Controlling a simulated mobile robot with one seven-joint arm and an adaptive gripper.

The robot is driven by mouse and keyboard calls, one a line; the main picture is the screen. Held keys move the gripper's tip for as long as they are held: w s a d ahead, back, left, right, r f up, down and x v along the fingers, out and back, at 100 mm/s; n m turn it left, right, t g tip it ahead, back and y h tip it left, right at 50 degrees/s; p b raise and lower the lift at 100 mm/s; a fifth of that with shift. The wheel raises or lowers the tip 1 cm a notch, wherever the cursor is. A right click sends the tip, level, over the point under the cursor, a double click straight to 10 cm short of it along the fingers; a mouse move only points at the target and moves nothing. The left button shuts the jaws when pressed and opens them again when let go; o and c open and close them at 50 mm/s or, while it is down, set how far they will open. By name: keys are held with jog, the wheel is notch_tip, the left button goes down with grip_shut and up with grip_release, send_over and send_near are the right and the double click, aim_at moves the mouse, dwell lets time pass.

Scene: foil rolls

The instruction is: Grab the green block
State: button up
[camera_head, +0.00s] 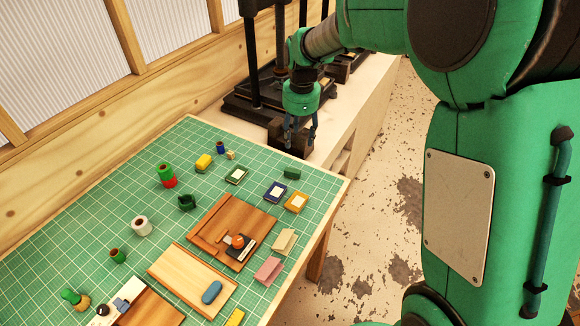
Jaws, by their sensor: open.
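A small dark green block (292,173) lies on the green grid mat (130,205), near its far right edge. My gripper (300,143) points down beyond the block, higher in the picture, beside the far right corner of the mat. Its fingers are dark and small against a dark base behind them. It is open, with nothing seen in it. A gap shows between gripper and block; the exact height is hard to tell.
Black-framed machines (265,85) stand on the bench behind the mat. A blue-framed tile (276,191), an orange-framed tile (296,202) and a green-framed tile (236,175) lie near the block. A wooden board (210,235) and several foil rolls are further left.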

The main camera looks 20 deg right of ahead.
jog(key=w+f+m+g, duration=0.1)
jog(key=w+f+m, duration=0.4)
jog(key=f, duration=0.5)
jog(key=shift+w+f+p, duration=0.15)
jog(key=shift+w+p, duration=0.3)
jog(key=shift+w, duration=0.7)
jog(key=shift+f, duration=0.1)
send_over(292, 171)
jog(key=shift+f+b, duration=0.3)
jog(key=shift+f, duration=3.95)
jog(key=shift+s+f, duration=0.1)
jog(key=shift+f, duration=2.5)
jog(key=c, duration=1.3)
